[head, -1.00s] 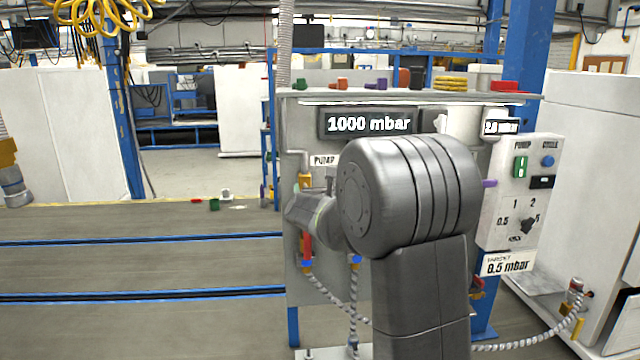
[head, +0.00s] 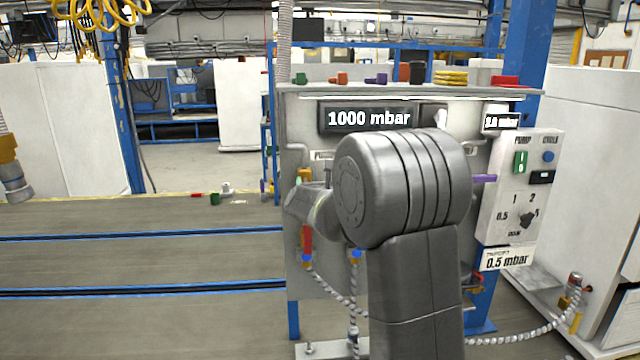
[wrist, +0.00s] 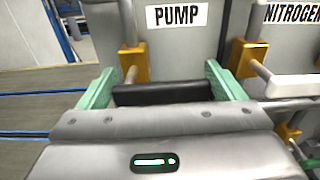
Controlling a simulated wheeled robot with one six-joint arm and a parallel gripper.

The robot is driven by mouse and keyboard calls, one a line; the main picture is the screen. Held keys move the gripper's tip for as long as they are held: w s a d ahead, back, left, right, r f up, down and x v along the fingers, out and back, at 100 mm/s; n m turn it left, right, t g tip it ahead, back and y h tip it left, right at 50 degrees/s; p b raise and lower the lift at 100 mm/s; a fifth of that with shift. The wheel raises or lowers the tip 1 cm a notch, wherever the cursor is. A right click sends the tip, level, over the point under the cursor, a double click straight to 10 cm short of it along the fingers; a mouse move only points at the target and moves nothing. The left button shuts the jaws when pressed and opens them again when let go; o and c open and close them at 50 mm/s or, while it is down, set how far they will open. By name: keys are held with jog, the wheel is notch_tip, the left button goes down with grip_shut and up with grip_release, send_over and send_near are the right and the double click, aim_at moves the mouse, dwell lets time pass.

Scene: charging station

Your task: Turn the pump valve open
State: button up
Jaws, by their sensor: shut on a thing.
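The pump valve's brass body (wrist: 134,62) sits on a grey pipe left of the PUMP label (wrist: 175,15) in the wrist view. Its brass also shows left of my arm in the head view (head: 305,176). A black handle (wrist: 165,94) lies crosswise in front of the brass. My gripper (wrist: 160,72) has a green finger at each end of this handle and is shut on it. In the head view my arm hides most of the gripper and the handle. The panel display (head: 368,118) reads 1000 mbar.
A second brass valve (wrist: 246,57) under the NITROGEN label (wrist: 292,13) stands close to the right finger. A switch box (head: 520,190) is on the panel's right side. Hoses (head: 338,298) hang below the panel.

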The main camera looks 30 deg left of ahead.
jog(key=n, duration=0.1)
jog(key=r+n, duration=0.1)
jog(key=n, duration=0.1)
jog(key=n+b, duration=0.1)
jog(key=n, duration=0.1)
jog(key=shift+s+a+r, duration=0.2)
jog(key=shift+s+a, duration=0.05)
jog(key=shift+a, duration=0.1)
jog(key=n, duration=0.3)
jog(key=a+r+n+p, duration=0.1)
jog(key=shift+s+n, duration=0.3)
jog(key=shift+s, duration=0.1)
jog(key=n, duration=0.1)
jog(key=n+p, duration=0.1)
jog(key=n, duration=0.1)
jog(key=s+a+n, duration=0.1)
jog(key=shift+r, duration=0.15)
jog(key=shift+s+a+n+p, duration=0.25)
jog(key=shift+n+p, duration=0.15)
jog(key=shift+n, duration=0.65)
jog(key=shift+s+a+n+p, duration=0.1)
jog(key=shift+a+n+p, duration=0.2)
jog(key=shift+n, duration=0.75)
jog(key=shift+d+f, duration=0.1)
jog(key=shift+f, duration=0.1)
jog(key=o, duration=1.1)
jog(key=shift+o, duration=0.2)
jog(key=shift+s, duration=0.1)
